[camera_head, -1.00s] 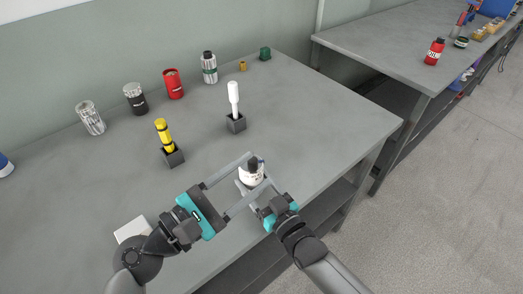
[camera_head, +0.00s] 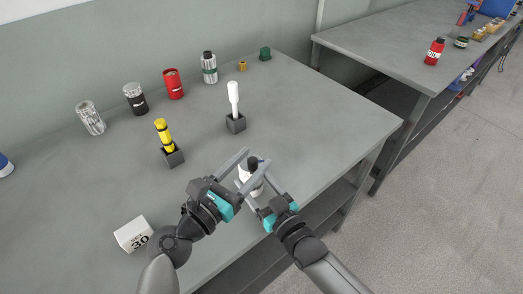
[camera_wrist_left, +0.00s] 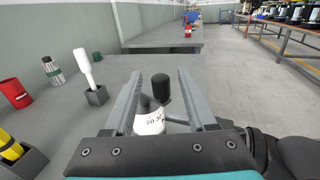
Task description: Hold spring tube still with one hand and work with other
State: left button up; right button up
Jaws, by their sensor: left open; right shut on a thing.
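The spring tube (camera_head: 249,183), a short white labelled container with a black top, is held just above the front of the grey bench. My right gripper (camera_head: 258,187) is shut on it from the front right. My left gripper (camera_head: 257,158) is open, its two long fingers around the black top, with no grip visible. The lower part of the tube is hidden by the fingers.
A white box marked 30 (camera_head: 133,234) lies at front left. A yellow tool (camera_head: 163,132) and a white-handled tool (camera_head: 233,97) stand in dark blocks. Several cans, including a red one (camera_head: 173,84), line the wall. The bench edge is close on the right.

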aim_at(256, 159)
pick_arm(q)
jog(key=shift+x, duration=1.95)
jog(key=shift+c, duration=0.3)
grip_shut()
